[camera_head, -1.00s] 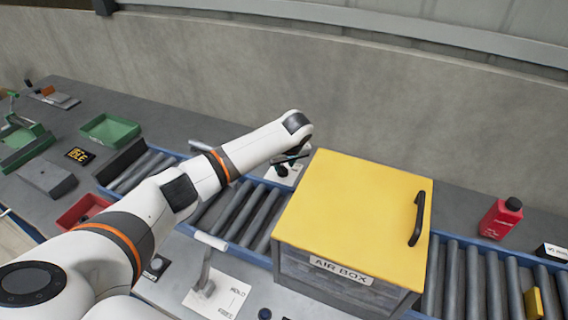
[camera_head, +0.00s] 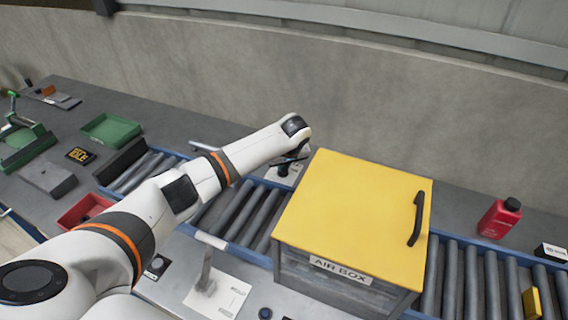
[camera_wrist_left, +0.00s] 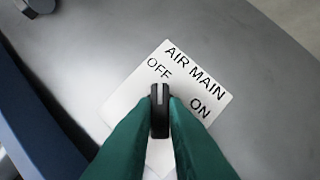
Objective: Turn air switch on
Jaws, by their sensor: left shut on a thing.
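The air switch is a black knob (camera_wrist_left: 160,112) with a pale pointer line, on a white plate (camera_wrist_left: 136,92) marked AIR MAIN, OFF and ON. In the left wrist view the pointer line faces the OFF label. My left gripper (camera_wrist_left: 160,125) has its green fingers shut on the knob, one on each side. In the head view my left gripper (camera_head: 288,162) is over the white plate (camera_head: 292,176), behind the conveyor and left of the yellow box; the knob is hidden there. My right gripper is out of view.
The yellow-lidded AIR BOX (camera_head: 352,205) stands close on the right, on the roller conveyor (camera_head: 238,212). A red bottle (camera_head: 499,219) is farther right. A grey lever (camera_head: 205,272) stands in front. Green (camera_head: 111,130) and red (camera_head: 82,211) trays are at left.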

